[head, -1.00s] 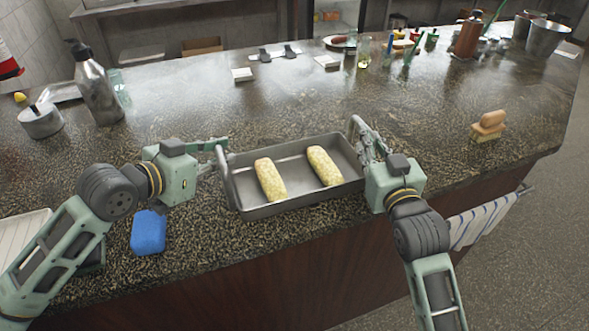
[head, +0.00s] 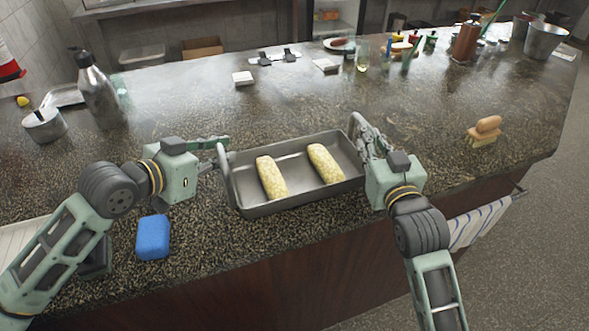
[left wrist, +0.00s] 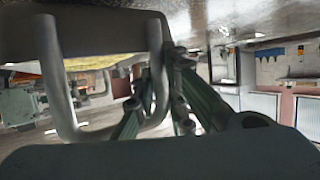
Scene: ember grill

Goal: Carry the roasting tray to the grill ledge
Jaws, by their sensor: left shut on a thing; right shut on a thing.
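The grey metal roasting tray (head: 300,199) is in the head view, level, near the counter's front edge, with two pale yellow, corn-like pieces (head: 271,177) (head: 324,163) lying in it. My left gripper (head: 222,150) is shut on the tray's left handle. The handle bar (left wrist: 52,80) also shows in the left wrist view, with the gripper's fingers at its right side. My right gripper (head: 362,137) is shut on the tray's right handle. The small gap under the tray is hard to judge. I cannot make out the grill ledge.
A blue sponge (head: 153,237) lies on the dark speckled counter (head: 290,110) left of the tray. A brush (head: 485,131) lies to the right. A steel bottle (head: 98,92) and a small pot (head: 44,125) stand at left.

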